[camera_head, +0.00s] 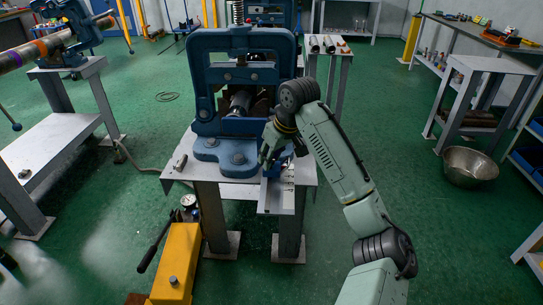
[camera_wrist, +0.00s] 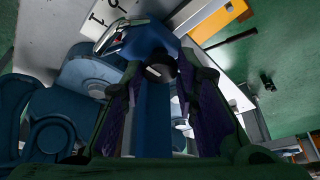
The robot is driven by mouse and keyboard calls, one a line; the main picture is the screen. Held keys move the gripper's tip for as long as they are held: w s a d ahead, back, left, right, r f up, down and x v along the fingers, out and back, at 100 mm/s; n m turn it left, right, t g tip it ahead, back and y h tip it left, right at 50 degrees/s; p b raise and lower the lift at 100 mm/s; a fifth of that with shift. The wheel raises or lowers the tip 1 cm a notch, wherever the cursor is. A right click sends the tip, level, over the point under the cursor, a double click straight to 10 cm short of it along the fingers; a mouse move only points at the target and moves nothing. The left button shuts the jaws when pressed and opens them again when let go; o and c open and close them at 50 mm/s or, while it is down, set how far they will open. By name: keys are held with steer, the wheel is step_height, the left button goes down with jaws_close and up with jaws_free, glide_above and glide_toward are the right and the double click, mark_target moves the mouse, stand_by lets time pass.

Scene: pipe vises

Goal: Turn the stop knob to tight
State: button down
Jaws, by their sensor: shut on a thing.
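The blue pipe vise (camera_head: 240,80) stands upright on a metal bench in the head view. The stop knob, a blue bar-like piece (camera_head: 271,171), sits at the right front of its base. It also shows in the wrist view (camera_wrist: 153,120), lengthwise between the purple finger pads, with a dark round end and a silver tip beyond it. My gripper (camera_head: 266,151) reaches down over it from the right and is shut on it. In the wrist view, my gripper (camera_wrist: 160,95) has one finger on each side of the blue piece. My fingers partly hide the knob in the head view.
A white plate with black numerals (camera_wrist: 104,12) lies beside the knob. The bench (camera_head: 235,190) has a small metal cylinder (camera_head: 180,162) at its left. A yellow hand pump (camera_head: 178,260) stands in front at the left. A metal bowl (camera_head: 468,167) is on the floor at the right.

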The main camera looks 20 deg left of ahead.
steer(key=c, duration=1.2)
jaws_free()
steer(key=shift+c, duration=0.2)
steer(key=v, duration=1.2)
